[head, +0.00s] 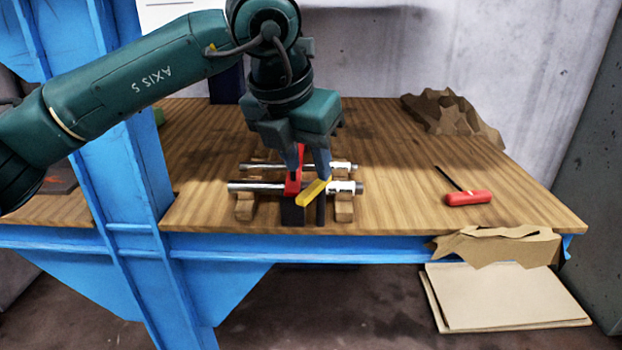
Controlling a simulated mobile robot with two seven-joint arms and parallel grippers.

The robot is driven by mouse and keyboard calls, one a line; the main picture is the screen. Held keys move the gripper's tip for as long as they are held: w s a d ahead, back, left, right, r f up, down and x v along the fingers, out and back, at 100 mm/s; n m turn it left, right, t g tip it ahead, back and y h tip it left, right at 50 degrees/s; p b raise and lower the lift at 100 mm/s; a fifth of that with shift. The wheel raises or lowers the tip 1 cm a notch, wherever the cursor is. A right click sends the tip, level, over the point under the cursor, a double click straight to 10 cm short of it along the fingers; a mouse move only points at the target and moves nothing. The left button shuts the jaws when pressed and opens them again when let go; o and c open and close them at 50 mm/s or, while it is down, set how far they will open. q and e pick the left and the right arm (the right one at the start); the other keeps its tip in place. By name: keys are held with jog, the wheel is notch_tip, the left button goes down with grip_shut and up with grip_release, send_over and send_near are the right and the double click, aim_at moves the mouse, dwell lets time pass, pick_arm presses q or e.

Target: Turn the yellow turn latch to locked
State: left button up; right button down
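The yellow turn latch (313,193) is a short bar at the front of a small fixture on the wooden table. It lies slanted, its near end to the left and its far end to the right. A red bar (293,181) stands just left of it, above a dark block (292,214). My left gripper (308,172) points down from above, right over the fixture. Its two fingers are apart, with a gap between them. The right fingertip is close to the latch's far end; I cannot tell whether they touch. My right gripper is not in view.
Two metal rods (256,187) lie across wooden supports (244,207) around the latch. A red-handled screwdriver (467,198) lies at the right. Crumpled brown paper (452,114) is at the back right, torn cardboard (497,246) at the front edge. The table (400,180) is clear between.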

aim_at(314, 186)
pick_arm(q)
jog(key=shift+x, duration=1.9)
jog(key=shift+c, duration=0.5)
grip_shut()
